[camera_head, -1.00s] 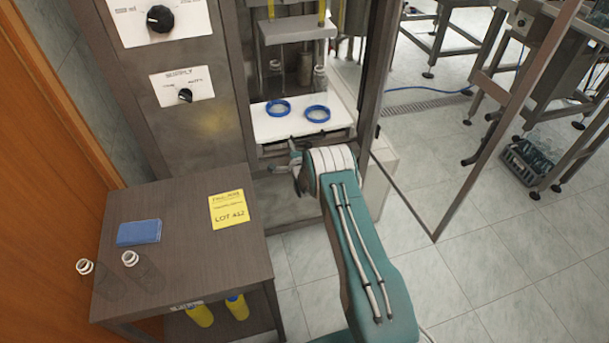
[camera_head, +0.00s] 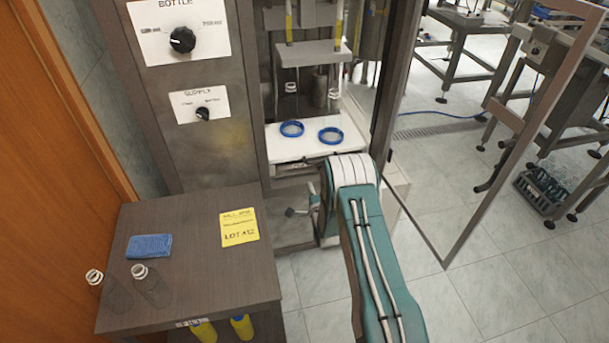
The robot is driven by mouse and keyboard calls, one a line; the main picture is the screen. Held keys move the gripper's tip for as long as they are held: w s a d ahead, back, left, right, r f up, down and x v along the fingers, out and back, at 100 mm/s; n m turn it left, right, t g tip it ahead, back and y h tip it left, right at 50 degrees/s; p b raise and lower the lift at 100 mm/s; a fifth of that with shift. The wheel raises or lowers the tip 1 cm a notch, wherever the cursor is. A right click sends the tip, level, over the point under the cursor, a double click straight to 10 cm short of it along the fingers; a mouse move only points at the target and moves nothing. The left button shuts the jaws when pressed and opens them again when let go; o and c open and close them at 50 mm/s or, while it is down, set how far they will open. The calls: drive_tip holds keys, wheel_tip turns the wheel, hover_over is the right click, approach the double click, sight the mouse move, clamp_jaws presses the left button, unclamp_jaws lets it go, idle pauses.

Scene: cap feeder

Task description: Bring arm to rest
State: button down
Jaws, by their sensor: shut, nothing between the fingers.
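My teal arm (camera_head: 372,245) reaches forward from the bottom of the view, its white-banded joint in front of the machine's opening. My gripper (camera_head: 298,211) shows small and dark to the left of that joint, low before the machine front and right of the table. It is shut and empty, and partly hidden by the arm. Two blue rings (camera_head: 291,128) (camera_head: 330,135) lie on the white plate (camera_head: 284,149) inside the machine, above and beyond my gripper and apart from it.
The dark table (camera_head: 190,276) at left carries a blue cloth (camera_head: 149,246), a yellow lot card (camera_head: 239,228) and two clear bottles (camera_head: 153,287). Yellow bottles (camera_head: 204,331) stand below. An open framed door (camera_head: 492,172) stands right of the machine. Tiled floor (camera_head: 480,300) is free at right.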

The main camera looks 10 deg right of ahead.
wheel_tip(320, 180, up, 14)
drive_tip(key=w+n+g, duration=0.1)
drive_tip(key=n+g, duration=0.2)
drive_tip(key=n, duration=0.1)
drive_tip(key=s+a+r+n+g, duration=0.1)
drive_tip(key=s+r+n, duration=0.1)
drive_tip(key=s+r, duration=0.35)
drive_tip(key=s+a+r+n+g, duration=0.1)
drive_tip(key=s+r+n+g, duration=0.15)
drive_tip(key=r, duration=0.65)
drive_tip(key=s+a+r+n+g, duration=0.1)
drive_tip(key=s+r+n+g, duration=0.1)
drive_tip(key=s, duration=1)
drive_tip(key=s+r+n+g, duration=0.2)
drive_tip(key=s+r+n, duration=0.1)
drive_tip(key=s, duration=0.9)
drive_tip(key=s+a+r+n+g, duration=0.1)
drive_tip(key=s+n, duration=0.3)
drive_tip(key=s, duration=0.8)
drive_tip(key=shift+a+r+g, duration=0.35)
drive_tip(key=shift+r+g, duration=0.1)
drive_tip(key=shift+r, duration=0.25)
drive_tip(key=shift+n, duration=0.25)
